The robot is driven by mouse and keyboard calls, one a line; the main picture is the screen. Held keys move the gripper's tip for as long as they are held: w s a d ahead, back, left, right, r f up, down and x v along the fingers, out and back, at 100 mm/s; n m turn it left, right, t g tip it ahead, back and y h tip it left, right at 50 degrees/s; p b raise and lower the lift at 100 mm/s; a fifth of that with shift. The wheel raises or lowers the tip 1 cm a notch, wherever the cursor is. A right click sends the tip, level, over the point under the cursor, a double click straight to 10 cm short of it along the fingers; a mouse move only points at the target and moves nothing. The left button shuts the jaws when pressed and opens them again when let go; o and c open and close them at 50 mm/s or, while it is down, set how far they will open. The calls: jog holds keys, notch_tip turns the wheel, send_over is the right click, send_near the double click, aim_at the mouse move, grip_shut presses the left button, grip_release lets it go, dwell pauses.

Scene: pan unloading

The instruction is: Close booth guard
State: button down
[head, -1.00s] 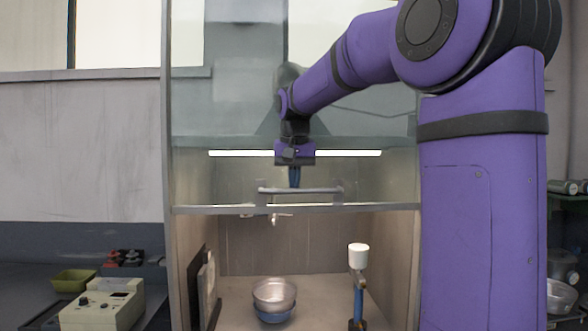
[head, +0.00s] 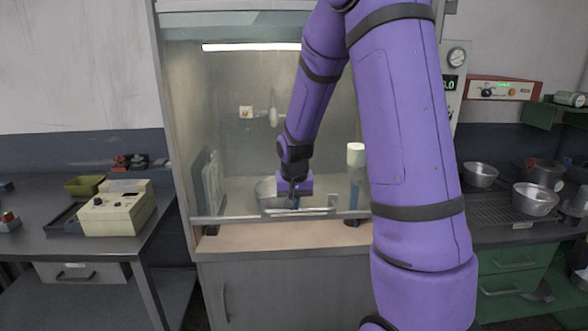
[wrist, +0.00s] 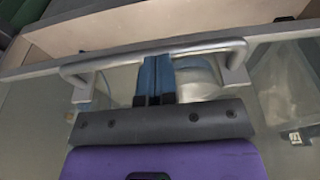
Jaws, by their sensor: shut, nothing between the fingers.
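The booth guard (head: 228,217) is a clear sash with a grey bottom rail, now low across the booth front. A strip of pale booth floor shows below its rail. Its metal bar handle (head: 325,208) shows at the rail and spans the wrist view (wrist: 215,46). My gripper (head: 294,203) is shut and empty at the handle. In the wrist view its blue fingers (wrist: 155,62) point at the bar, close to its middle. I cannot tell whether they touch it.
Behind the guard stand a metal bowl (head: 266,187), partly hidden by my gripper, and a white cup (head: 355,154) on a blue-bodied stand. A beige device (head: 117,210) is on the left bench. Metal pans (head: 534,200) are at right.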

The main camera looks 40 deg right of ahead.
jog(key=s+a+x, duration=0.1)
jog(key=x, duration=0.9)
jog(key=shift+s+a+f, duration=0.15)
jog(key=shift+s+f, duration=0.25)
jog(key=shift+s, duration=0.05)
jog(key=shift+s+f, duration=0.1)
jog(key=shift+s, duration=0.05)
